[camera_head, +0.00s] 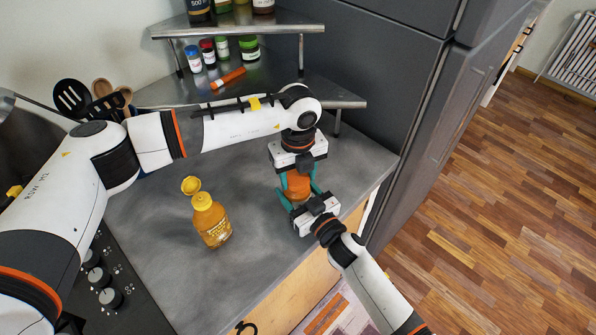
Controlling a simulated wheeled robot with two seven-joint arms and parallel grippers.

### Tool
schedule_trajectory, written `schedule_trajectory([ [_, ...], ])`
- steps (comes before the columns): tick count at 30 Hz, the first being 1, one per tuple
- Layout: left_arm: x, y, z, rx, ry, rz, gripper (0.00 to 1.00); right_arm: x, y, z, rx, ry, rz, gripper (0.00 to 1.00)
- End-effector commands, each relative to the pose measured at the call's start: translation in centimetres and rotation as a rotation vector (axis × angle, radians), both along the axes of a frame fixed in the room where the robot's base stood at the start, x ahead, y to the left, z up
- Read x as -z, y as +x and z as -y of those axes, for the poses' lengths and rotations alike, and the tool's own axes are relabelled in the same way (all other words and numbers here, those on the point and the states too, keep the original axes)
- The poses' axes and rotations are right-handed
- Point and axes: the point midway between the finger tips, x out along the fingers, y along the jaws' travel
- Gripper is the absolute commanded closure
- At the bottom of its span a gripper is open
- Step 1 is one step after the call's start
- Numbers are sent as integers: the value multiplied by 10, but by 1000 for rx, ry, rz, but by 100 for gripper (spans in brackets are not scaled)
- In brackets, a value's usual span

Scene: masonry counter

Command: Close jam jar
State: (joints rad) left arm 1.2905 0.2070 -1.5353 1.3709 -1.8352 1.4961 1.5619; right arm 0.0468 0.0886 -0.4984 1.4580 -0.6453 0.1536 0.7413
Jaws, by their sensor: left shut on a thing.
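The orange jam jar (298,187) is between my two grippers near the counter's right edge, partly covered by them. My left gripper (298,179) comes down from above, its teal fingers shut on the jar's upper part. Whether it holds the lid or the glass is hidden. My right gripper (300,196) comes from the lower right with teal fingers at either side of the jar's lower part. Whether these fingers grip it cannot be told.
A yellow squeeze bottle (212,222) stands on the grey counter (262,245), with a yellow round piece (190,185) by its top. A steel shelf (240,32) with several jars stands behind. Utensils (100,98) are at back left, stove knobs (110,298) at front left.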

Motion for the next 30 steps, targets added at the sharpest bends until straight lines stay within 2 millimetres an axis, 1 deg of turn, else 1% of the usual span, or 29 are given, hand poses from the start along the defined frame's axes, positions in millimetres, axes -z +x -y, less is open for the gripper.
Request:
schedule_trajectory([
  [4, 0, 0, 0, 46, 0, 0, 67, 0, 0, 0, 0, 1, 1, 100],
  [5, 0, 0, -1, 77, 0, 1, 67, 0, 0, 0, 0, 1, 1, 100],
  [8, 0, 0, -2, 247, 0, 2, 67, 0, 0, 0, 0, 1, 1, 100],
  [30, 0, 8, -11, 1917, 2, 0, 67, 0, 0, 0, 0, 1, 1, 100],
])
